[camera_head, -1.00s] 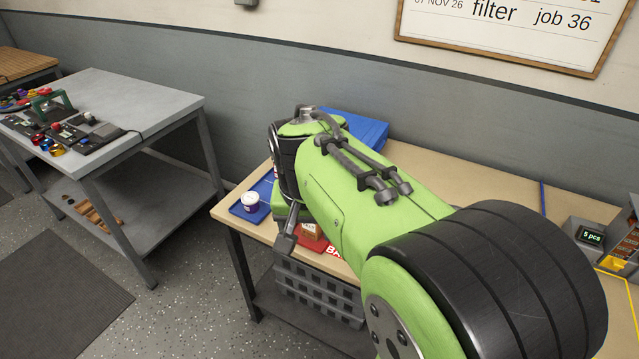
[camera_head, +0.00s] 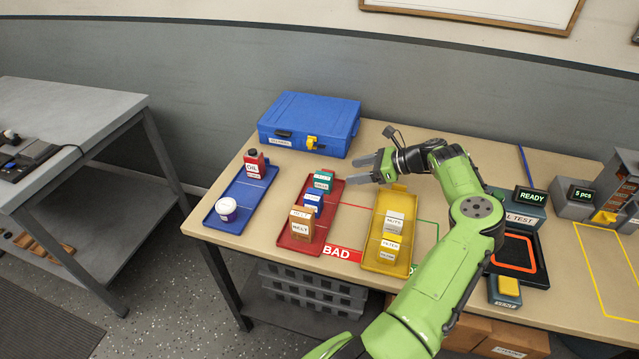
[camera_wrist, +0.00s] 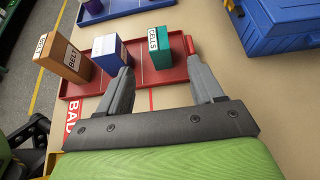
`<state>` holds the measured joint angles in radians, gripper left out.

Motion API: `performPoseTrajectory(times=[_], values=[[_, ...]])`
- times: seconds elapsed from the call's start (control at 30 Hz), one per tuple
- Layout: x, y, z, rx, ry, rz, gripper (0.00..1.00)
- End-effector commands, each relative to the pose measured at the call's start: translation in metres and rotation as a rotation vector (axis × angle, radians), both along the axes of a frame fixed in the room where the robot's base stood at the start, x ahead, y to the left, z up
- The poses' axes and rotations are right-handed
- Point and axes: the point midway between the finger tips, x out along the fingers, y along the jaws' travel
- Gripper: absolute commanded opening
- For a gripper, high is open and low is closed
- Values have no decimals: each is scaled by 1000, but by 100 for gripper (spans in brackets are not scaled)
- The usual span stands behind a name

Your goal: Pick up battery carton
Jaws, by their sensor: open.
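No carton legibly reads "battery". A teal carton labelled CELLS stands upright at the back of the red tray (camera_head: 332,203); this teal carton (camera_head: 323,182) also shows in the wrist view (camera_wrist: 160,50). A blue carton (camera_head: 312,203) stands in the middle of that tray and an orange-brown BELT carton (camera_head: 301,226) at its front. My gripper (camera_head: 357,168) is open and empty, just right of the tray's back end. In the wrist view its fingers (camera_wrist: 158,68) point towards the tray, with the teal carton beyond and between the tips, apart from them.
A blue case (camera_head: 310,122) lies behind the red tray. A blue tray (camera_head: 240,201) with a white tub and a red bottle is on the left. A yellow tray (camera_head: 403,207) with cartons is on the right, near my arm. Bare tabletop separates the trays.

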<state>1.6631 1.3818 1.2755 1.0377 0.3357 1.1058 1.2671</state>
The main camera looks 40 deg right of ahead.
Motion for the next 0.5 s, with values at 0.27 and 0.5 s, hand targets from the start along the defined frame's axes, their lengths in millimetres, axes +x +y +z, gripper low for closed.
performPoseTrajectory(times=[0.27, 0.5], values=[[47, 25, -31, -2, 0, 5, 66], [68, 38, -47, -1, 0, 6, 66]])
